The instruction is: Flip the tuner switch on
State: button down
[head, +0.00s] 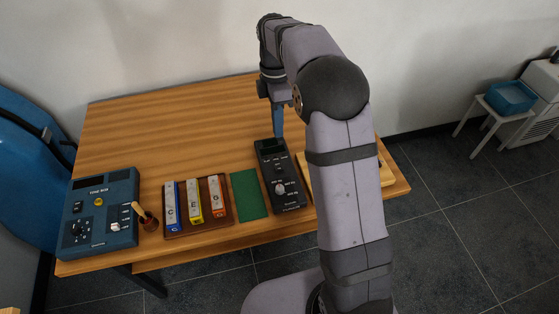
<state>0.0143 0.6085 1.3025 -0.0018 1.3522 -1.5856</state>
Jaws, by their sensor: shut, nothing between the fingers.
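The tuner looks to be the black box (281,187) on the table, right of a green mat. It has a dark display at its far end, a row of small controls below that, and a pale round knob nearer the front. The switch and its position are too small to tell. My gripper (278,134) points down with its blue fingers shut and empty, over or just at the far end of the tuner. I cannot tell whether the fingertips touch it.
The back left of the wooden table (170,125) is clear. My arm hides part of the right side.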

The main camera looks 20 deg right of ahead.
aim_at(279, 166)
jog(key=f+p, duration=0.1)
jog(key=f, duration=0.3)
jog(key=s+f+p, duration=0.1)
jog(key=f, duration=0.4)
jog(key=f+p, duration=0.1)
jog(key=f, duration=0.3)
jog(key=shift+s+f+p, duration=0.25)
jog(key=shift+s+p, duration=0.05)
jog(key=shift+s, duration=0.05)
jog(key=shift+s+f, duration=0.15)
jog(key=shift+f, duration=0.1)
jog(key=shift+w+r, duration=0.15)
jog(key=shift+w, duration=0.75)
jog(key=shift+r, duration=0.2)
